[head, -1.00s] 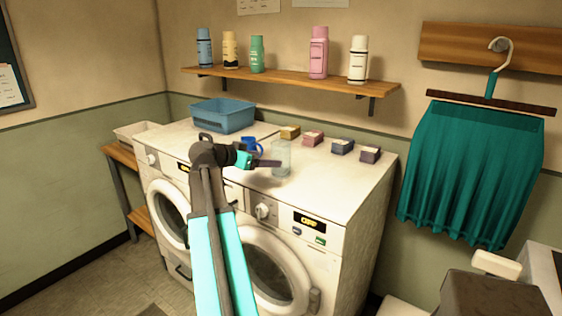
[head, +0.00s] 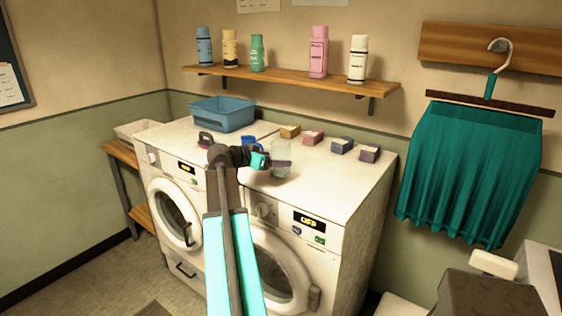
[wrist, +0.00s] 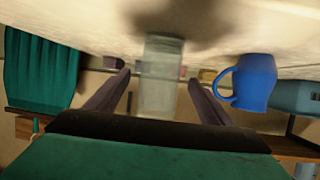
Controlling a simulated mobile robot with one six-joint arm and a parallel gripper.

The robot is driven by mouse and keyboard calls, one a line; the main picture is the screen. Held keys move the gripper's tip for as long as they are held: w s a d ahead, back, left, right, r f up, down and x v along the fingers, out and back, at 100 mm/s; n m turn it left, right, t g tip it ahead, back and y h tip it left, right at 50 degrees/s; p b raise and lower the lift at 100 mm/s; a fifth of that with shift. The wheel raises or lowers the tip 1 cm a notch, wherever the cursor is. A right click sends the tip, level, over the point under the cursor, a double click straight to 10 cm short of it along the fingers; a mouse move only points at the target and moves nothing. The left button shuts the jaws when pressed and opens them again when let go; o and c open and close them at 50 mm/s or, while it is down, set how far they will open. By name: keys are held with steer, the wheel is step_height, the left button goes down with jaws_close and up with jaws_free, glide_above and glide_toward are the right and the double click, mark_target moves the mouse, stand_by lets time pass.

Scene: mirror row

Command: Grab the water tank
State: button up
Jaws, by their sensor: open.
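The water tank, a clear pale container (head: 281,148), stands on top of the white washing machines near the front right. In the wrist view, which is upside down, the tank (wrist: 162,75) is a little blurred and appears between my two fingers. My gripper (head: 281,162) is beside the tank in the head view, with a finger across its lower part. In the wrist view my gripper (wrist: 158,85) is open, with a gap on each side of the tank.
A blue mug (wrist: 254,82) stands close beside the tank, partly behind my arm in the head view. A blue basin (head: 222,115) and several small boxes (head: 342,145) are farther back. A wall shelf (head: 290,80) with bottles hangs above. The front right machine top is clear.

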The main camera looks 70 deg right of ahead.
mark_target(281, 150)
steer(key=p+x, duration=0.1)
steer(key=x, duration=0.2)
steer(key=shift+r, duration=0.2)
steer(key=shift+s+d+f+p, duration=0.2)
steer(key=shift+d+f+p, duration=0.15)
steer(key=shift+d, duration=0.25)
steer(key=c, duration=1.2)
steer(key=shift+r+b, duration=0.3)
steer(key=shift+r, duration=0.1)
steer(key=shift+r+b, duration=0.6)
steer(key=shift+r, duration=0.8)
steer(key=a, duration=0.2)
steer(key=a+b, duration=0.1)
steer(key=a, duration=0.1)
steer(key=shift+w+a, duration=0.1)
steer(key=shift+w, duration=0.25)
steer(key=shift+w+a+r+b, duration=0.3)
steer(key=shift+a+b, duration=0.2)
steer(key=shift+a, duration=1.45)
steer(key=shift+w+a+r+b, duration=0.15)
steer(key=shift+w+a+b, duration=0.3)
steer(key=shift+a, duration=1.45)
steer(key=shift+w+a+r+b, duration=0.25)
steer(key=shift+a+b, duration=0.3)
steer(key=shift+a, duration=1.4)
